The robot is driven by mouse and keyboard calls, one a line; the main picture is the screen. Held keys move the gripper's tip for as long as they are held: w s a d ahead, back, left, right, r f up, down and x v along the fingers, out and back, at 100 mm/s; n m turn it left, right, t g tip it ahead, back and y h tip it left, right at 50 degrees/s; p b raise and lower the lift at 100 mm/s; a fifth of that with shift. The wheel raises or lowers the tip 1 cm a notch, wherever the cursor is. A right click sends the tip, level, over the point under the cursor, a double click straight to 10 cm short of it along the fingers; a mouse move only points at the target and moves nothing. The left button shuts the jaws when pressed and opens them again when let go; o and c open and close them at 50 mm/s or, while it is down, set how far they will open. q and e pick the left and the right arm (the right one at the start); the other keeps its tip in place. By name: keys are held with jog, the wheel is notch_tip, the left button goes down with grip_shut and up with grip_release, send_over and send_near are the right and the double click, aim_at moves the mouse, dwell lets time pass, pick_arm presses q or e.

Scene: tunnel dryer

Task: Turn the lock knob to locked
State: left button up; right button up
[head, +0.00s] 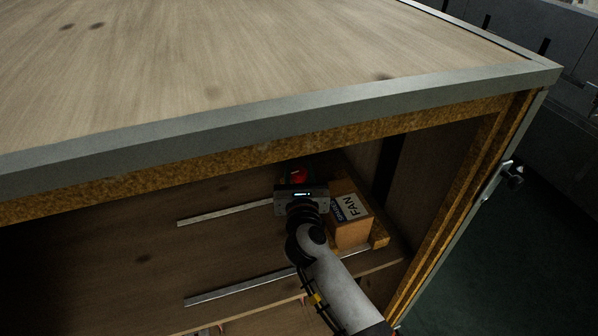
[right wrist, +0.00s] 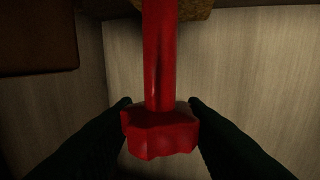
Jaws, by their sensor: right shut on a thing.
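The red lock knob (right wrist: 160,133) fills the lower middle of the right wrist view, with a red bar (right wrist: 159,55) running up from it. In the head view a small red patch (head: 299,175) of it shows inside the wooden cabinet, just beyond my right gripper (head: 300,183). My right gripper (right wrist: 160,112) is shut on the red knob, with one dark finger on each side of it. The gripper body hides most of the knob in the head view. No lock marking is visible, so I cannot tell the knob's setting. My left gripper is not in view.
A brown box labelled FAN (head: 352,222) stands close to the right of my right wrist. The cabinet's grey-edged top (head: 300,112) overhangs the opening above my arm. Metal strips (head: 235,290) lie along the cabinet floor. The left part of the interior looks clear.

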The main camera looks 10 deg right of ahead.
jog(key=shift+f+m+h+b, duration=0.15)
jog(key=shift+m+h+b, duration=0.35)
jog(key=shift+h+b, duration=0.25)
jog(key=shift+m+g+h, duration=0.3)
jog(key=shift+h, duration=0.25)
jog(key=o, duration=1)
jog(key=shift+r, duration=0.2)
